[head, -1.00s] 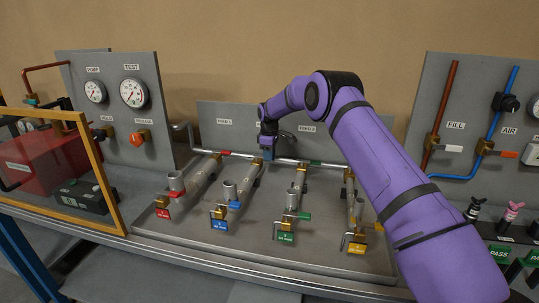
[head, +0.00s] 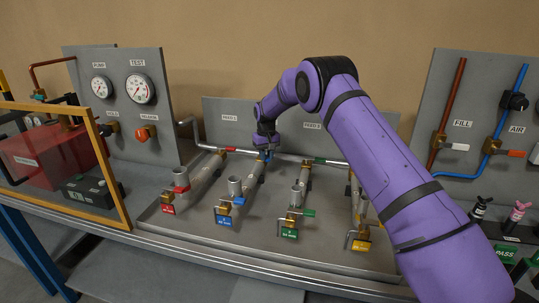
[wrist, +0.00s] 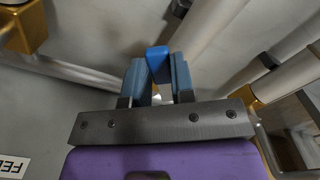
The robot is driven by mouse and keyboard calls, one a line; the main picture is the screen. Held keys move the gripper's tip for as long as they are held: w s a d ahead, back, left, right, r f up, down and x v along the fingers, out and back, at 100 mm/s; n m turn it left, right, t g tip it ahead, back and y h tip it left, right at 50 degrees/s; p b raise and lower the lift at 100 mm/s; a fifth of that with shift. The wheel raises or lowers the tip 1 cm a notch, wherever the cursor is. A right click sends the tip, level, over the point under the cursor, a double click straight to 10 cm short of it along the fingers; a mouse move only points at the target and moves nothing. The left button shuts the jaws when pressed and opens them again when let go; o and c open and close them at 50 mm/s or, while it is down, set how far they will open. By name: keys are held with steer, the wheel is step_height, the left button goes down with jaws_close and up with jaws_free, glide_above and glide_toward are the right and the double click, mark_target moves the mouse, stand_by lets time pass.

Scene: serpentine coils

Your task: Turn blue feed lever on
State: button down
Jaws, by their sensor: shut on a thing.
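My gripper (head: 265,154) is at the back of the tray, over the header pipe (head: 287,157) at the top of the blue-tagged line. In the wrist view its two blue-grey fingers (wrist: 158,64) are shut on the bright blue feed lever (wrist: 157,56), whose end shows between them. The lever's pivot and the rest of its body are hidden by the fingers and wrist. In the head view my wrist mostly covers this lever. A second, lower blue handle (head: 239,200) sits near the blue tag (head: 225,221), apart from my gripper.
A red lever (head: 224,153) lies to the left on the header and a green lever (head: 317,161) to the right. The gauge panel (head: 120,110) stands at left.

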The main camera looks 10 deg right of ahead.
steer(key=a+m, duration=0.2)
steer(key=m, duration=0.1)
steer(key=shift+m, duration=0.3)
steer(key=shift+w+a+m, duration=0.2)
steer(key=shift+a+m, duration=0.15)
steer(key=shift+m, duration=0.55)
steer(key=shift+w+a+m, duration=0.15)
steer(key=shift+a+m, duration=0.2)
steer(key=shift+m, duration=0.55)
steer(key=c, duration=1)
jaws_free()
steer(key=shift+o, duration=0.2)
steer(key=shift+r, duration=0.1)
step_height(320, 180, up, 11)
steer(key=shift+f, duration=0.2)
steer(key=shift+r, duration=0.1)
